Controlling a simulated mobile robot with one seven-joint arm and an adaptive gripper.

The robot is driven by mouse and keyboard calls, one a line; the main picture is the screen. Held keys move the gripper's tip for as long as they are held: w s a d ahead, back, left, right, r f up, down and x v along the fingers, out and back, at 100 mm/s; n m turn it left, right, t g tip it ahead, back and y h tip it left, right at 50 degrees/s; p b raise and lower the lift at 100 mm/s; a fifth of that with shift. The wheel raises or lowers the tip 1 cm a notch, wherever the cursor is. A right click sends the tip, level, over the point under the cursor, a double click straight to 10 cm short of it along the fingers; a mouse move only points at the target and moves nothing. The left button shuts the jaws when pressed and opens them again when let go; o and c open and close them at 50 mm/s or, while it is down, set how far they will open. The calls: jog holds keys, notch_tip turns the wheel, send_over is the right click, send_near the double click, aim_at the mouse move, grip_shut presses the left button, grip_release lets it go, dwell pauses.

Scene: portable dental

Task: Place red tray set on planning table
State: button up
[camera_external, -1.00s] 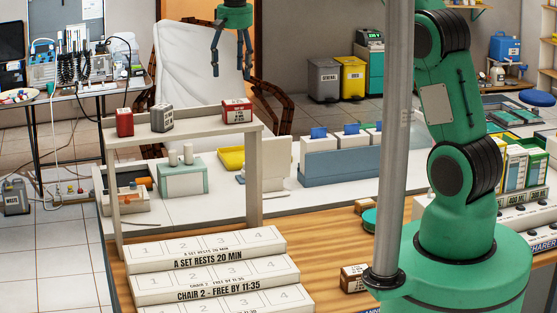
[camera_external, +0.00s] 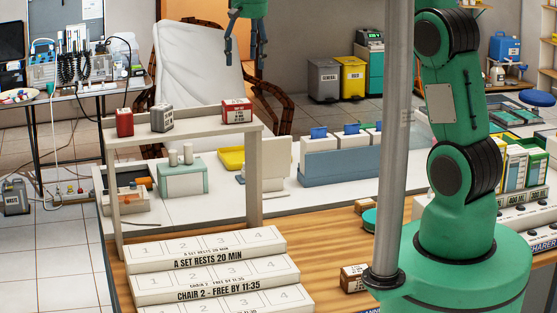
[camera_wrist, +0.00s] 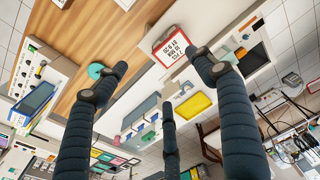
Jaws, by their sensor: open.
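A small red box (camera_external: 236,111) with a white label stands on the right end of the raised white shelf (camera_external: 200,128). It is most likely the red tray set. In the wrist view a red-edged box with a printed white label (camera_wrist: 175,56) lies beside the right fingertip, apparently the same box. My gripper (camera_external: 245,60) is open and empty, above and behind the box in the external view, fingers pointing down. Its spread fingers also show in the wrist view (camera_wrist: 160,66). I cannot tell which surface is the planning table; a wooden tabletop (camera_external: 325,235) is in front.
A yellow tray (camera_external: 231,158) and blue-topped holders (camera_external: 345,160) stand behind. A grey pole (camera_external: 396,130) rises at the front right.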

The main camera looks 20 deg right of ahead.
jog(key=s+d+r+t, duration=0.1)
jog(key=s+d+r, duration=0.5)
jog(key=s+d, duration=0.3)
jog(key=s+d+r+t, duration=0.1)
jog(key=s+d+r, duration=0.5)
jog(key=s, duration=0.5)
jog(key=s+d+f+t, duration=0.1)
jog(key=s+d+f, duration=0.1)
jog(key=s, duration=0.5)
jog(key=s+d+f, duration=0.2)
jog(key=s+d, duration=0.2)
jog(key=s, duration=0.4)
jog(key=s+d+f+t, duration=0.1)
jog(key=s+d, duration=0.3)
jog(key=s, duration=0.4)
jog(key=shift+s+f+t, duration=0.2)
jog(key=shift+f+t, duration=0.1)
jog(key=shift+f, duration=0.2)
notch_tip(320, 180, down, 13)
jog(key=b, duration=1.3)
